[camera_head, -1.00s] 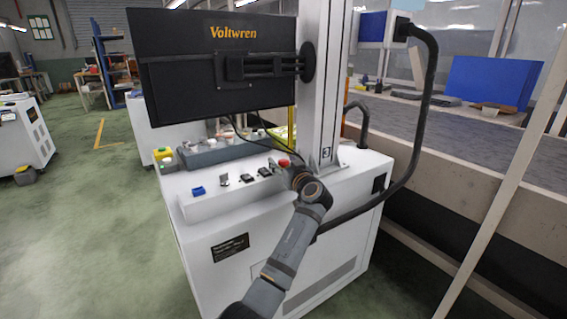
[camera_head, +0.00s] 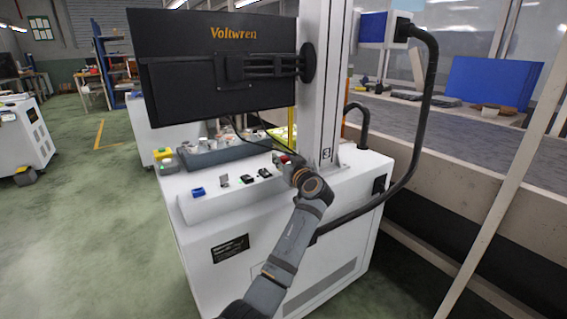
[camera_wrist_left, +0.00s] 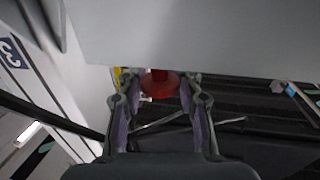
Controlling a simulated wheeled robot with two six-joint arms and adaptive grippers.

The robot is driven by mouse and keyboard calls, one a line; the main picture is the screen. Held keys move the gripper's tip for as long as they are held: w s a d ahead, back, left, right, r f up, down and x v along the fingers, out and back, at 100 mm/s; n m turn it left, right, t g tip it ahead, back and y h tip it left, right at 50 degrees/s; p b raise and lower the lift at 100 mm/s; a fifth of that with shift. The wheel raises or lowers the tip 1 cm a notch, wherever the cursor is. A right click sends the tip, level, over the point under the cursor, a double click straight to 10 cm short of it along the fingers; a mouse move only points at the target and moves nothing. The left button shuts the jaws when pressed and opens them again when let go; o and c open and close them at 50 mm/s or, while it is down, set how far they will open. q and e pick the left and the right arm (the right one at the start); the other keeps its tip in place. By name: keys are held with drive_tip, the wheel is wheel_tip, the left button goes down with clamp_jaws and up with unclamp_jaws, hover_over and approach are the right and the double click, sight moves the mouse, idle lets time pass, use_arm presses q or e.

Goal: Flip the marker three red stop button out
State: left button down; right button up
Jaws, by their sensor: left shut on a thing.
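The red stop button (camera_wrist_left: 160,84) shows in the left wrist view as a round red head on a short stem, between the two fingers of my left gripper (camera_wrist_left: 160,97). The fingers are shut on it from both sides. In the head view my left gripper (camera_head: 289,161) is at the right end of the sloped control panel, close to the post, and hides most of the button. A marker with the number 3 (camera_head: 327,153) is on the foot of the post; it also shows in the left wrist view (camera_wrist_left: 11,52). My right gripper is not in view.
The white console (camera_head: 290,228) carries a blue switch (camera_head: 198,192), black switches (camera_head: 264,173) and a grey tray (camera_head: 215,154) behind them. A dark monitor (camera_head: 215,95) hangs above. A thick black hose (camera_head: 420,130) loops at the right beside the conveyor (camera_head: 440,125).

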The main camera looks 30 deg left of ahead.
sight(286, 160)
use_arm(q)
drive_tip(key=c, duration=0.8)
unclamp_jaws()
drive_tip(key=shift+d+r, duration=0.1)
drive_tip(key=shift+r, duration=0.2)
drive_tip(key=shift+c, duration=0.2)
drive_tip(key=shift+f, duration=0.1)
drive_tip(key=v, duration=0.7)
drive_tip(key=shift+s+d, duration=0.2)
